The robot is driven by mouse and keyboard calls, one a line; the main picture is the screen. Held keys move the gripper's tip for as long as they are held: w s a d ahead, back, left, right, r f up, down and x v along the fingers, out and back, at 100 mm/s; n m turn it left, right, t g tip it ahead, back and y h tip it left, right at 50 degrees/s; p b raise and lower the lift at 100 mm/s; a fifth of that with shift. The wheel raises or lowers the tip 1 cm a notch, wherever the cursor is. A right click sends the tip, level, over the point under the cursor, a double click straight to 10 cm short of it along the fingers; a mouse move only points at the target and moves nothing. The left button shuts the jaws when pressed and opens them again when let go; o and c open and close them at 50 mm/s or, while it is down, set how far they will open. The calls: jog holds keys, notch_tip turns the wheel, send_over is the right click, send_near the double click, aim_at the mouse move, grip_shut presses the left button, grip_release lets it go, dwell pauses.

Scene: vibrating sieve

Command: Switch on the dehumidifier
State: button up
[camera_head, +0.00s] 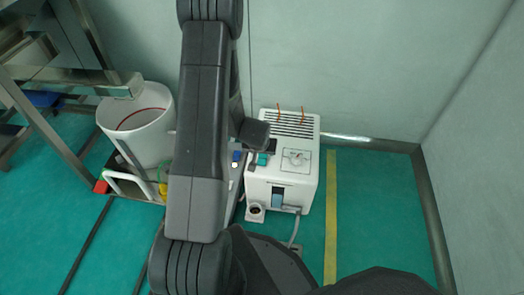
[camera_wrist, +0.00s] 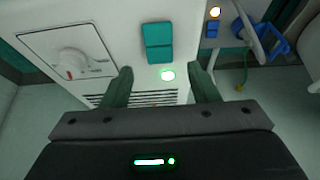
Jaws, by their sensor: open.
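The dehumidifier (camera_head: 306,192) is a white box on the floor against the wall, with a slotted top and a dial (camera_head: 296,157). Its teal switch (camera_wrist: 157,43) and the dial (camera_wrist: 72,62) show close up in the wrist view. The switch also shows in the head view (camera_head: 262,159). A small round light (camera_wrist: 168,75) beside the switch glows greenish white. My gripper (camera_wrist: 160,69) is open and empty, its fingertips either side of that light and near the switch. Whether a finger touches the panel cannot be told. In the head view my arm hides most of the gripper.
A white bucket (camera_head: 150,135) and a metal frame (camera_head: 60,75) stand left of the dehumidifier. A hose (camera_head: 295,230) and a round fitting (camera_head: 255,211) are at its front. Clear green floor with a yellow stripe (camera_head: 331,220) lies to its right, up to the wall.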

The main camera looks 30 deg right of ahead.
aim_at(262, 157)
jog(key=p+v, duration=0.3)
jog(key=v, duration=0.6)
jog(key=shift+r, duration=0.15)
jog(key=b+x, duration=0.5)
jog(key=x, duration=0.9)
jog(key=shift+b, duration=0.4)
jog(key=shift+r, duration=0.1)
